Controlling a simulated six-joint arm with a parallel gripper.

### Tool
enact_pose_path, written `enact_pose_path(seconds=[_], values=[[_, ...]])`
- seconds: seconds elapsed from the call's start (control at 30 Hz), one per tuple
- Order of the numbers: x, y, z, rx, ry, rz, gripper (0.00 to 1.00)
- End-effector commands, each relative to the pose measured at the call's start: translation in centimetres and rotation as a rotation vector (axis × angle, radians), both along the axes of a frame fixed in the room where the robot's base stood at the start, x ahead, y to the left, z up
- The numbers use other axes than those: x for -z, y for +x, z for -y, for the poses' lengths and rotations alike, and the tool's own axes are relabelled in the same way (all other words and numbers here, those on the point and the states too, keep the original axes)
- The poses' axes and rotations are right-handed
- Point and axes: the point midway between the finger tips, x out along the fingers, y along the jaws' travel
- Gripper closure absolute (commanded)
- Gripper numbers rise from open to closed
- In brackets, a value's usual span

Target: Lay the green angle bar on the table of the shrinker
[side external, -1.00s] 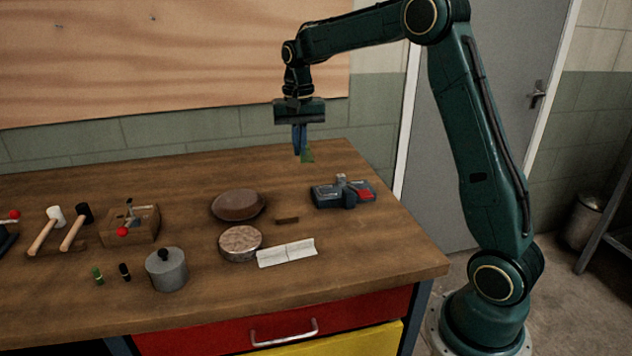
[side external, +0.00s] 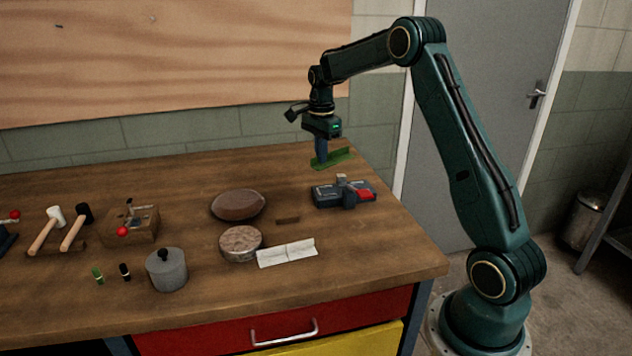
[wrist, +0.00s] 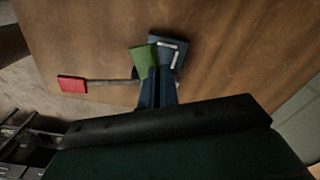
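The bar is held in the air, just behind and above the shrinker (side external: 328,197) in the side view. The shrinker is a low grey-blue machine with a red-ended lever, standing near the right end of the bench. In the wrist view the green bar (wrist: 143,61) shows at the fingertips (wrist: 154,78) and overlaps part of the shrinker (wrist: 180,42). The fingers hide part of the shrinker there. The gap between bar and shrinker table is hard to judge.
The shrinker's red lever end (wrist: 72,84) reaches out left in the wrist view. The bench's right edge is close.

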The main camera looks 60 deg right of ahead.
Motion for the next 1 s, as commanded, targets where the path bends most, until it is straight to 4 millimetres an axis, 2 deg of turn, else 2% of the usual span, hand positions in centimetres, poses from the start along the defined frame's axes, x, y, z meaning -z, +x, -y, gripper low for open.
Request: enact_pose_path(seconds=[0.2,0.4,1.0], values=[[1.9,-0.4,2.9,0.263,0.0,-0.001,1.0],[2.9,-0.7,4.4,0.408,0.001,-0.001,1.0],[3.4,-0.8,4.8,0.45,0.001,-0.001,1.0]])
